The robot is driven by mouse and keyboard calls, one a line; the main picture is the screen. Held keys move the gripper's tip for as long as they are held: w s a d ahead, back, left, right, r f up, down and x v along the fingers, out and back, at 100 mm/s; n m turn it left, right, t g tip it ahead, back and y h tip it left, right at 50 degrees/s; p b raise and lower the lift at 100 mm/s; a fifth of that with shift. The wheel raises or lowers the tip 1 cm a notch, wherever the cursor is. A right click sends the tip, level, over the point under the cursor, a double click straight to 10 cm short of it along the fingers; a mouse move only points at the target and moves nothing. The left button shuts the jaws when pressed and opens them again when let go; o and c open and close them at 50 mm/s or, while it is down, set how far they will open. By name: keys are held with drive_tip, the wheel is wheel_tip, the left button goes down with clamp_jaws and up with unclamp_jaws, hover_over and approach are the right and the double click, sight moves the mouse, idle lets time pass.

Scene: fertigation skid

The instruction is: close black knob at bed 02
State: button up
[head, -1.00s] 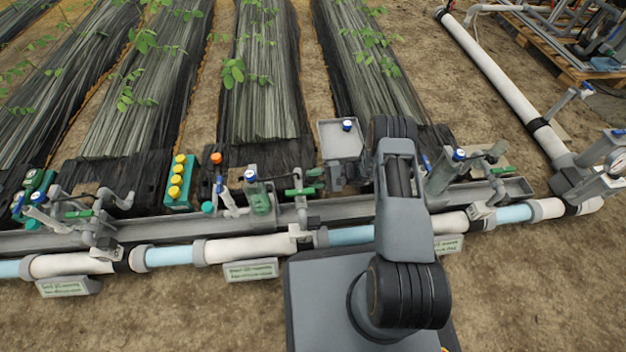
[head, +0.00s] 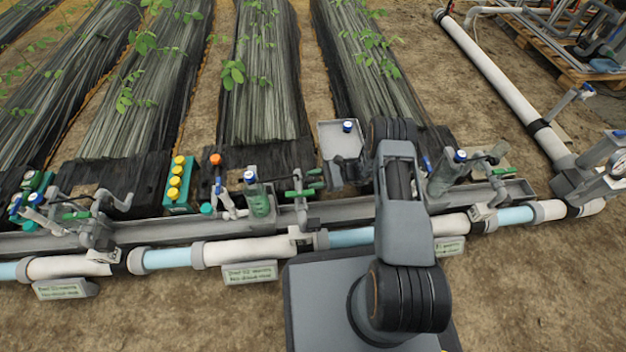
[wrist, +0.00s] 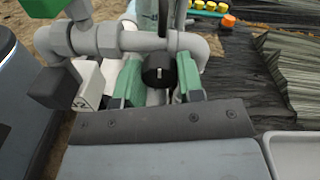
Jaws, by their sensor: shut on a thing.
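The black knob (wrist: 158,71) is in the middle of the wrist view, round, with a short pale mark on its face that looks close to upright. My gripper (wrist: 160,80) has one green-padded finger on each side of it and is shut on it. A grey pipe fitting (wrist: 125,40) runs across just beyond the knob. A white box (wrist: 88,84) marked 02 sits to the left of the fingers.
In the head view, the white and blue main pipe (head: 240,250) and a grey channel (head: 60,240) run across in front of the beds. Bare soil lies in front.

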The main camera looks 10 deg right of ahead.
drive_tip(key=shift+d, duration=0.1)
idle(0.3)
drive_tip(key=o, duration=0.7)
drive_tip(key=shift+o, duration=1.2)
drive_tip(key=d+p, duration=0.2)
drive_tip(key=d, duration=1.1)
drive_tip(key=shift+w+d+r+p, duration=0.25)
drive_tip(key=shift+d+r+p, duration=0.1)
drive_tip(key=shift+r, duration=0.05)
drive_tip(key=shift+s+a, duration=0.1)
